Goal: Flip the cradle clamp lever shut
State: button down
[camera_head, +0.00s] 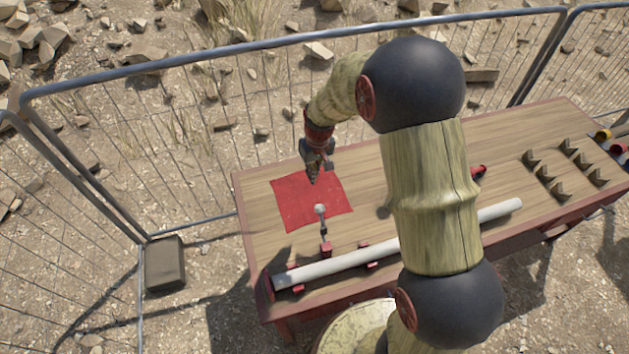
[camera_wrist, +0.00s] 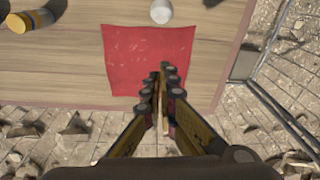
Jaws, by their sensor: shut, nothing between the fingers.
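The cradle clamp lever (camera_head: 322,220) has a pale round knob and a dark shaft rising from a red base beside the long pale pipe. Its knob (camera_wrist: 161,11) also shows at the top of the wrist view; its shaft is out of that picture. The pipe (camera_head: 345,262) lies in red cradle supports along the table's near side. My gripper (camera_head: 314,180) is shut and empty above the red cloth, behind the lever knob and apart from it. In the wrist view my gripper's fingertips (camera_wrist: 164,68) meet over the cloth.
The red cloth (camera_head: 290,205) lies flat on the wooden table (camera_head: 262,240). Several dark brackets (camera_head: 545,172) and coloured cylinders (camera_head: 604,134) are at the right end. A mesh fence (camera_head: 190,130) runs behind the table. My arm hides part of the pipe and table.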

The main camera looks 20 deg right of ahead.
notch_tip(320, 180, down, 8)
jog(key=s+p, duration=0.1)
jog(key=s, duration=0.2)
jog(key=shift+r, duration=0.25)
jog(key=shift+d, duration=0.1)
dwell(0.4)
jog(key=shift+s+r+t+b, duration=0.3)
jog(key=shift+s+t+b, duration=0.15)
jog(key=shift+b, duration=0.35)
